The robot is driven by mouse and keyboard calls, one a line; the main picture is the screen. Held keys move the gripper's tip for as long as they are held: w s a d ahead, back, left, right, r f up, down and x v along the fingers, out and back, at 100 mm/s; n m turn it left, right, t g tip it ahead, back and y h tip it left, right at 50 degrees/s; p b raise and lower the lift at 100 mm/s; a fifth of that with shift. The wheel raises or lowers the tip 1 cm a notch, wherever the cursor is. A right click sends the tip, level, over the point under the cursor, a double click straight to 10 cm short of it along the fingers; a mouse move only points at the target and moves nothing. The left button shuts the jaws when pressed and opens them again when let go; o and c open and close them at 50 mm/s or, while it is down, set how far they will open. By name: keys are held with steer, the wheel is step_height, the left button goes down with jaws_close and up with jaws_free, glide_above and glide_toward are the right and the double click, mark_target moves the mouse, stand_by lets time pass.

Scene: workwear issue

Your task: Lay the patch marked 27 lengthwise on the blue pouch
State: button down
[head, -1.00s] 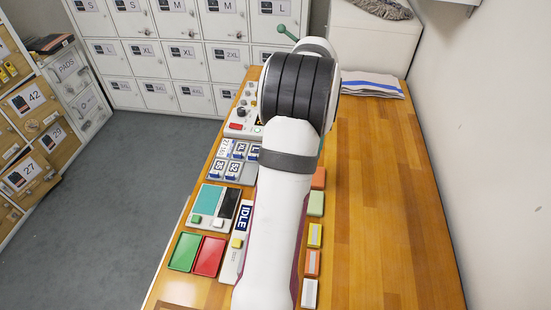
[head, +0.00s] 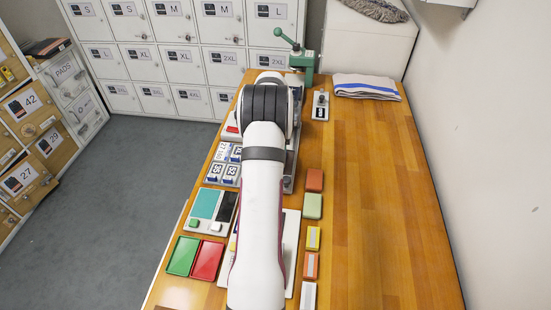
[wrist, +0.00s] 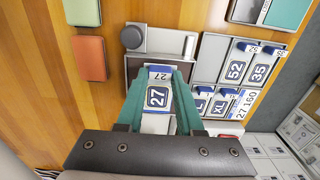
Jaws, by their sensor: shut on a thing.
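In the wrist view, the patch marked 27 (wrist: 157,97), dark blue and white, is between the green fingers of my gripper (wrist: 158,100), which is shut on it. A smaller 27 label (wrist: 159,77) shows just beyond its number. The patch is in front of a grey fixture (wrist: 176,43) with a round dark knob; I cannot tell whether it touches it. In the head view my arm hides the gripper and the patch. I cannot make out a blue pouch in either view.
A rack of number and size patches (wrist: 228,76) stands right of my gripper in the wrist view. In the head view, orange (head: 314,180) and pale green (head: 313,206) blocks line the arm's right side. A folded cloth (head: 367,87) lies at the back; the right tabletop is clear.

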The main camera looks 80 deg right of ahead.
steer(key=shift+f, duration=0.1)
steer(key=c, duration=0.5)
jaws_free()
steer(key=shift+c, duration=0.2)
